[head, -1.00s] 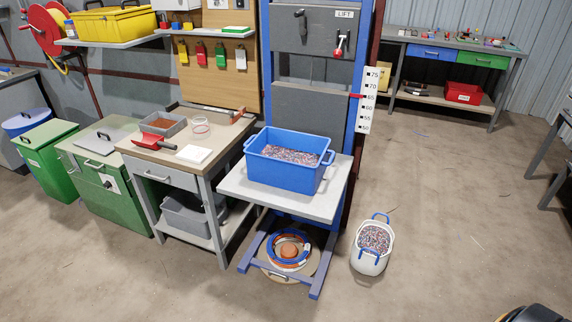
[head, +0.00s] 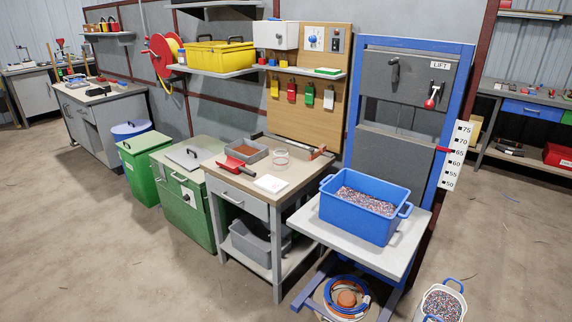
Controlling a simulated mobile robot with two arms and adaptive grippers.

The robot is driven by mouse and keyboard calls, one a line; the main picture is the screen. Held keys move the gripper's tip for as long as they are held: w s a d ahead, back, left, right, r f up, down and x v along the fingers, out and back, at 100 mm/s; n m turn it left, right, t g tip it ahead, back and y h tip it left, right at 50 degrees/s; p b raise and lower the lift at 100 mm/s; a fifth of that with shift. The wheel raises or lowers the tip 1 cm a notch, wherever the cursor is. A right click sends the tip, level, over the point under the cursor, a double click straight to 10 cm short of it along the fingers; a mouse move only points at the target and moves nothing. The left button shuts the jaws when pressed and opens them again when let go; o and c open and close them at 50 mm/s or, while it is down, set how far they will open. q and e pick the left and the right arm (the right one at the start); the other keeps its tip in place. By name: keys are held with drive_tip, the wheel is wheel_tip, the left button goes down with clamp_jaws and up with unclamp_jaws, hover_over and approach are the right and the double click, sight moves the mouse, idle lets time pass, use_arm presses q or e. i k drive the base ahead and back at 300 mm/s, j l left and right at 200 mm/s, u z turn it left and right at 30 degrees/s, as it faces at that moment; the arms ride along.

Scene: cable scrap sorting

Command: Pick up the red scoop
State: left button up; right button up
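The red scoop (head: 231,165) lies on the top of the grey workbench (head: 252,190), near its left front edge, with its dark handle pointing right. It lies in front of a grey tray (head: 243,150) with brown contents. Neither of my grippers shows in the head view.
A white pad (head: 270,183) and a clear round dish (head: 281,157) share the benchtop. The lift table (head: 395,245) with a blue crate (head: 352,219) of granules stands close on the right. A white bucket (head: 441,303) stands on the floor at lower right. The floor in front of the bench is clear.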

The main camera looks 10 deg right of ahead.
sight(234, 164)
drive_tip(key=i+j+z, duration=0.1)
drive_tip(key=z, duration=0.3)
drive_tip(key=i+j+z, duration=0.2)
drive_tip(key=z, duration=0.2)
drive_tip(key=i+j+z, duration=0.25)
drive_tip(key=z, duration=0.15)
